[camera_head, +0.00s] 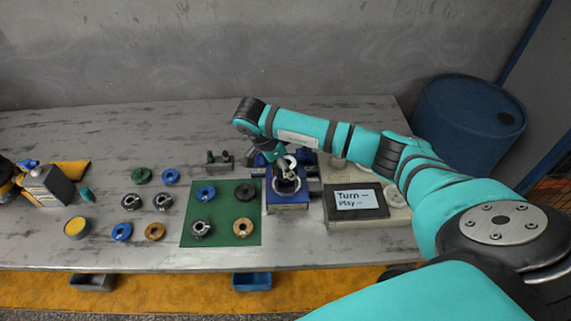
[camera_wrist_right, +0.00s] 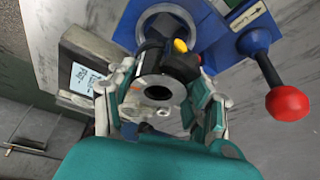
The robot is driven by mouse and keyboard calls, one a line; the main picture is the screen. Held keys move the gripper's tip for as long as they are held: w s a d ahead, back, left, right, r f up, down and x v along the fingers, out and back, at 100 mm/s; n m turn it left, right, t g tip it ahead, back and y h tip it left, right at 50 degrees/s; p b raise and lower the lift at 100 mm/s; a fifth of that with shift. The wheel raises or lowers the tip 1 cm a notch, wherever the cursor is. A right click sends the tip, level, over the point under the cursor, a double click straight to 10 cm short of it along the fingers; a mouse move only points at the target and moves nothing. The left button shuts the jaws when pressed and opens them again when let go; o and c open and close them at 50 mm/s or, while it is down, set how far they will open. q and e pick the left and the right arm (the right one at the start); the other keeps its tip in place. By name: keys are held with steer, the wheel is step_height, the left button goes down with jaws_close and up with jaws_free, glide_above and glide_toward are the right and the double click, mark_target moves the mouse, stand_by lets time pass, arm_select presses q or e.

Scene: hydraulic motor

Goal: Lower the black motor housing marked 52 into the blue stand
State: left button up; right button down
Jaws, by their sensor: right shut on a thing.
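The blue stand (camera_head: 287,208) is on the table right of the green mat, and its blue plate with a round metal-rimmed opening shows in the wrist view (camera_wrist_right: 208,32). My right gripper (camera_head: 286,171) is above the stand. In the wrist view its fingers (camera_wrist_right: 160,108) are closed around a part with a grey ring face and dark bore, which I take for the motor housing (camera_wrist_right: 158,82). Black parts and a yellow piece show beyond the ring, near the opening. I cannot read the mark 52 or tell whether the housing is in the opening. My left gripper is out of view.
A lever with a red knob (camera_wrist_right: 287,103) sticks out beside the stand. A display box (camera_head: 358,202) stands to the right. The green mat (camera_head: 222,218) holds several ring parts, with more rings to its left. A blue barrel (camera_head: 466,125) is behind my right arm.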

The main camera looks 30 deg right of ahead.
steer(key=shift+f+b, duration=0.5)
stand_by(0.8)
steer(key=shift+f+b, duration=1.35)
steer(key=shift+f, duration=0.25)
steer(key=shift+f+b, duration=0.4)
steer(key=shift+f, duration=0.05)
stand_by(0.3)
steer(key=shift+c, duration=2.2)
jaws_free()
steer(key=shift+o, duration=0.3)
steer(key=shift+s+f, duration=0.1)
steer(key=o, duration=0.3)
steer(key=shift+o, duration=0.2)
